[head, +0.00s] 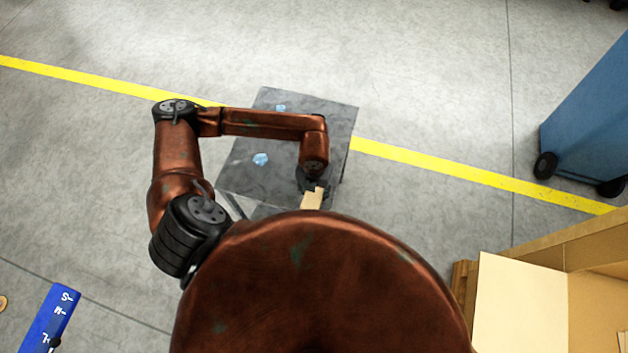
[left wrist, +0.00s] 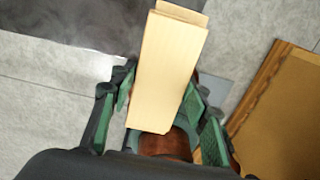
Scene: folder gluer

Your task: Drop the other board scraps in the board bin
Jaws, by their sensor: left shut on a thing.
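My left gripper (head: 314,186) is shut on a tan board scrap (head: 313,199), held over the near right side of a dark grey table. In the left wrist view the board scrap (left wrist: 168,72) stands between the two green-padded fingers of the left gripper (left wrist: 160,108). Its far end reaches past the fingertips. My right gripper does not show in either view. No other board scrap can be made out for certain. I cannot tell which container is the board bin.
The dark grey table (head: 325,105) bears two small light-blue crumpled bits (head: 260,159). A large open cardboard box (head: 522,300) stands at the lower right. A blue wheeled container (head: 590,115) is at the right. A blue sign (head: 50,318) is at the lower left. Open floor surrounds the table.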

